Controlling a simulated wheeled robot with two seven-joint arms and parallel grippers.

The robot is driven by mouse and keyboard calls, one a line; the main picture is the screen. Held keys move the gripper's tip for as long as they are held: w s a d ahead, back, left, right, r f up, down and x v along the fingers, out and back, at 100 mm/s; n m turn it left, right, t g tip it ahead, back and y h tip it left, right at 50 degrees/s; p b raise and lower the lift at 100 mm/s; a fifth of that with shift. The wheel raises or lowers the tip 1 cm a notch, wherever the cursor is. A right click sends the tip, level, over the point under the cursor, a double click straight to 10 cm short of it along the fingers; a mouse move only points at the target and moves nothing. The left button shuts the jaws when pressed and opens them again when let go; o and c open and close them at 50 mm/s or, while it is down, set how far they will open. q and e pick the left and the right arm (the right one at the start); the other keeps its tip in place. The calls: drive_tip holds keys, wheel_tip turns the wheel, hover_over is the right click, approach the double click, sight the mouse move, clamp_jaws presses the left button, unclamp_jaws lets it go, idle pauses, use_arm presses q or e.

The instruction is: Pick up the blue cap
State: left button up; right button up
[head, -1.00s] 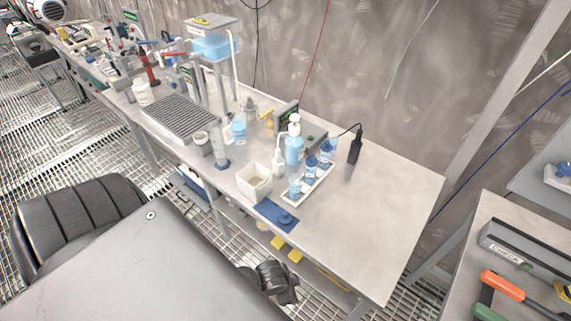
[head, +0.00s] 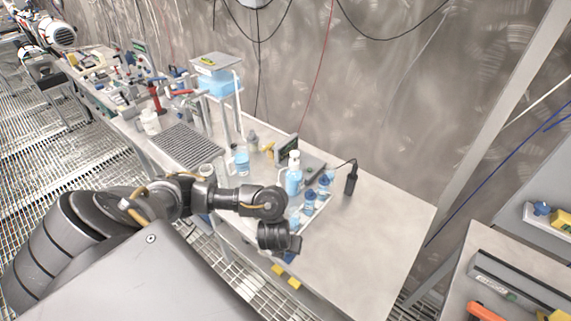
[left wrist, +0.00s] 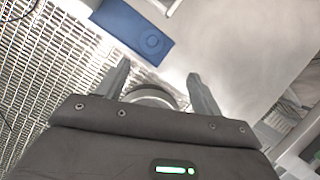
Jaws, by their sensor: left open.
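The blue cap (left wrist: 152,42) lies on a flat blue mat (left wrist: 120,24) on the bench, near the bench edge. In the left wrist view it is a small round shape, almost the same blue as the mat. My left gripper (left wrist: 158,76) is open and empty, with its two fingers pointing towards the mat and the cap beyond the fingertips. In the head view my left arm and gripper (head: 294,243) reach over the front of the bench and hide the cap; a bit of the mat (head: 289,257) shows below the gripper. My right gripper is not in view.
A pump bottle (head: 293,178) and blue-capped bottles (head: 309,200) stand just behind my left gripper. A black handheld device (head: 351,178) stands further right. The bench top (head: 370,235) to the right is clear. A grooved grey plate (head: 187,146) lies left.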

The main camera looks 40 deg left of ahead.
use_arm(q)
drive_tip(key=f+b, duration=0.1)
drive_tip(key=w+a+f+b, duration=0.1)
drive_tip(key=f+b, duration=0.1)
drive_tip(key=a+f+b, duration=0.1)
drive_tip(key=shift+w+f, duration=0.15)
drive_tip(key=shift+w, duration=0.2)
drive_tip(key=shift+w+f+b, duration=0.2)
drive_tip(key=shift+f+b, duration=0.1)
drive_tip(key=shift+b, duration=0.15)
drive_tip(key=b+x, duration=0.2)
drive_tip(key=x, duration=0.1)
drive_tip(key=b+x, duration=0.1)
drive_tip(key=x, duration=0.1)
drive_tip(key=shift+a, duration=0.35)
drive_tip(key=shift+w, duration=0.1)
drive_tip(key=shift+c, duration=0.2)
